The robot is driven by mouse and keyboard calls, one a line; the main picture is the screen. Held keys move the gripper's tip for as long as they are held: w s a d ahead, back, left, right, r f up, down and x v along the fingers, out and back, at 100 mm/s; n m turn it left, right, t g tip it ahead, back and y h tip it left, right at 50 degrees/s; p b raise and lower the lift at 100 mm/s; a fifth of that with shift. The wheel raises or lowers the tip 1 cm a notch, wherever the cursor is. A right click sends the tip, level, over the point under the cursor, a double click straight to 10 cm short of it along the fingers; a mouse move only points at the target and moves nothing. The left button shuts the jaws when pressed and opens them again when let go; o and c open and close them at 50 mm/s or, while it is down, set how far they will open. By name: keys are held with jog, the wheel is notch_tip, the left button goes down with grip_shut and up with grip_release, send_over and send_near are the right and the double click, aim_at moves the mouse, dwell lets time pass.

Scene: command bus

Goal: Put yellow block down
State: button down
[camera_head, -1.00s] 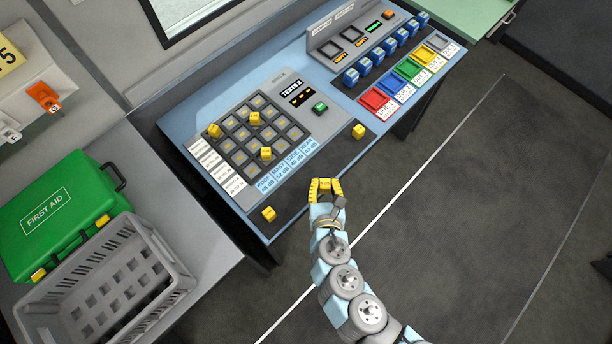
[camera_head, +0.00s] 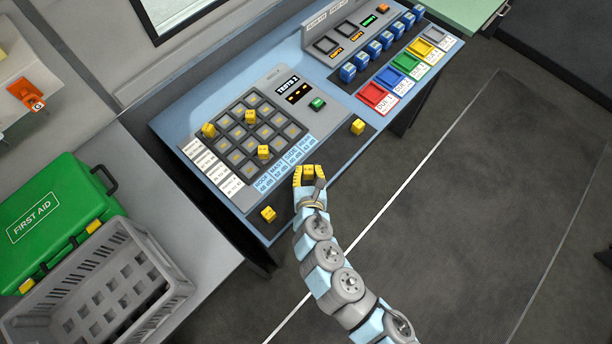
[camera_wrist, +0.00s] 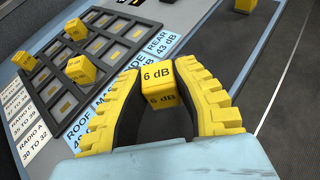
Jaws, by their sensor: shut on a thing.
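My gripper (camera_head: 308,174) is shut on a yellow block (camera_wrist: 160,84) marked 6 dB, at the front edge of the console. The block sits between the two yellow fingers in the wrist view; whether it touches the console is not clear. The grey grid (camera_head: 247,137) of square cells lies behind the gripper, with blocks in several cells: a yellow block at the left (camera_head: 209,131), one higher (camera_head: 250,117) and one near the front (camera_head: 263,152). Two more blocks sit on the dark front strip, one to the left (camera_head: 268,214) and one to the right (camera_head: 357,127).
A green first aid case (camera_head: 48,212) and a grey crate (camera_head: 100,285) stand at the left. Open floor lies right of the console.

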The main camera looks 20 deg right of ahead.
aim_at(308, 175)
jog(key=shift+w+a+f+b, duration=0.1)
jog(key=shift+w+f+b, duration=0.1)
jog(key=shift+f+b, duration=1.45)
jog(key=shift+f, duration=0.15)
jog(key=shift+f, duration=0.15)
jog(key=c, duration=1)
grip_release()
jog(key=shift+o, duration=0.2)
jog(key=shift+r+p, duration=0.3)
jog(key=shift+r, duration=0.05)
jog(key=p+v, duration=0.1)
jog(key=v, duration=1.1)
jog(key=shift+f, duration=0.1)
